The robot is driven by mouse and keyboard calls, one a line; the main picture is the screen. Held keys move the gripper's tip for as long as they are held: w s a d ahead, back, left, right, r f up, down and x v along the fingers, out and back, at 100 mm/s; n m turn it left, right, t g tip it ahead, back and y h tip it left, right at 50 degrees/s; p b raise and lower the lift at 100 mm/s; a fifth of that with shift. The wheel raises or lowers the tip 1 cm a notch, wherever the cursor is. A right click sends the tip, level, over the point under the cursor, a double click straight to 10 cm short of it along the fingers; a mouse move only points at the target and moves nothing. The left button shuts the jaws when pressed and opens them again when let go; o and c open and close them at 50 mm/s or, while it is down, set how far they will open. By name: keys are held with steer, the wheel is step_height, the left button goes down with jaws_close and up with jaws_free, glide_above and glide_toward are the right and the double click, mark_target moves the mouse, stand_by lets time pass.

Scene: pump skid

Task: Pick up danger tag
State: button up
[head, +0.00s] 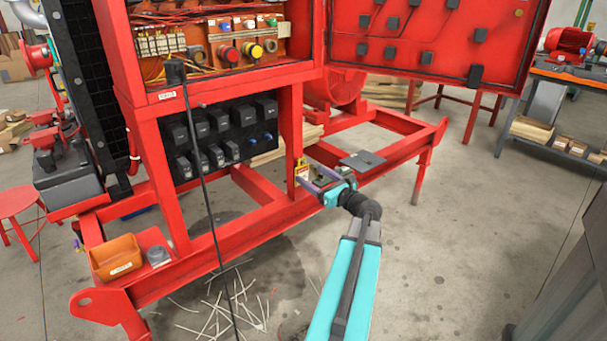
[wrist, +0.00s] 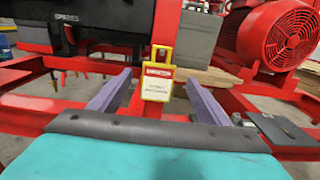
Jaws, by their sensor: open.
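The danger tag (wrist: 157,82) is a small yellow-edged card with a red band across its upper part and a white lower part. It hangs upright against a red post of the skid frame. In the head view the tag (head: 302,171) is small, just beyond the fingertips. My gripper (head: 308,179) reaches in from the lower right. In the wrist view my gripper (wrist: 157,92) is open, its two purple fingers standing left and right of the tag, with gaps on both sides. Nothing is held.
The red skid frame (head: 420,140) surrounds the tag. A dark flat plate (head: 362,161) lies on the frame to the right. An orange bin (head: 117,258) sits at the left end. A black cable (head: 205,200) hangs in front. A red motor (wrist: 280,35) stands behind at right.

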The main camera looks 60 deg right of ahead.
mark_target(296, 163)
steer(key=shift+x, duration=2.3)
steer(key=shift+b+x, duration=0.6)
steer(key=shift+x, duration=2.05)
steer(key=shift+a, duration=0.1)
steer(key=c, duration=1.1)
steer(key=shift+c, duration=0.2)
steer(key=shift+r, duration=0.5)
steer(key=p+v, duration=0.2)
steer(key=v, duration=1.6)
steer(key=shift+r, duration=0.25)
